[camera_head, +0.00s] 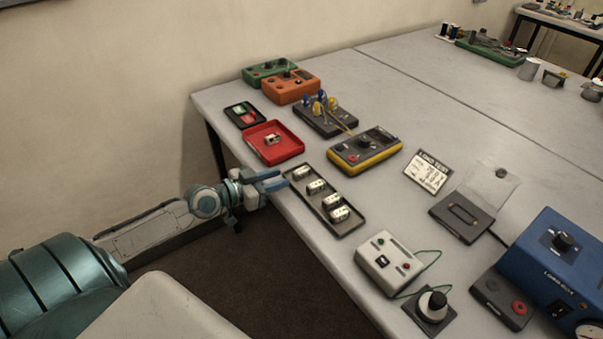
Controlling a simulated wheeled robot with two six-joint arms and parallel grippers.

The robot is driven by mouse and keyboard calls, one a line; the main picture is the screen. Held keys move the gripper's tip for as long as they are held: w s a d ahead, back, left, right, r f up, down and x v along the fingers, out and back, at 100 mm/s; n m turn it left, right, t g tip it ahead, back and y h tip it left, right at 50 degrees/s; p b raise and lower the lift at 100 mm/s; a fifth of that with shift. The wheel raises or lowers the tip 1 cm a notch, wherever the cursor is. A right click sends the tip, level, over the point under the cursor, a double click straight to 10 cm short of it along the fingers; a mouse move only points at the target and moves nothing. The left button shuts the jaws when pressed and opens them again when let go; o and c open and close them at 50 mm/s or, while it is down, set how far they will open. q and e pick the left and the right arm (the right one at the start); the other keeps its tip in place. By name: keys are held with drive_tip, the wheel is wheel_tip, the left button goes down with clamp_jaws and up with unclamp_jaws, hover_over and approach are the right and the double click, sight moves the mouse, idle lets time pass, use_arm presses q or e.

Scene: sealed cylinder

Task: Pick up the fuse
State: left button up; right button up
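Several small white cylinders that look like fuses lie in a dark tray (349,230) along the table's near left edge. My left gripper (283,178) has blue fingers that stand apart. It is open and looks empty, at the table edge just left of the tray's far end. It does not appear to touch a fuse. My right gripper is out of view.
A red tray (289,155) holding a small pale part stands beyond the gripper. A yellow-black device (366,160) lies right of it. A white box (386,262) with a green wire stands nearer, and a blue unit (555,255) at the right. The table's middle (420,110) is mostly clear.

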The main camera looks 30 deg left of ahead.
sight(299, 171)
use_arm(q)
drive_tip(key=shift+x, duration=1.1)
drive_tip(key=shift+w+d, duration=0.2)
drive_tip(key=shift+w, duration=0.2)
drive_tip(key=shift+w+d+p, duration=0.1)
drive_tip(key=shift+w+p, duration=0.2)
drive_tip(key=shift+p, duration=0.25)
drive_tip(key=x, duration=0.1)
drive_tip(key=p+x, duration=0.2)
drive_tip(key=shift+w+d+r, duration=0.2)
drive_tip(key=shift+w+d, duration=0.1)
drive_tip(key=shift+w, duration=0.1)
drive_tip(key=shift+w+d+f, duration=0.15)
drive_tip(key=shift+w, duration=0.15)
clamp_jaws()
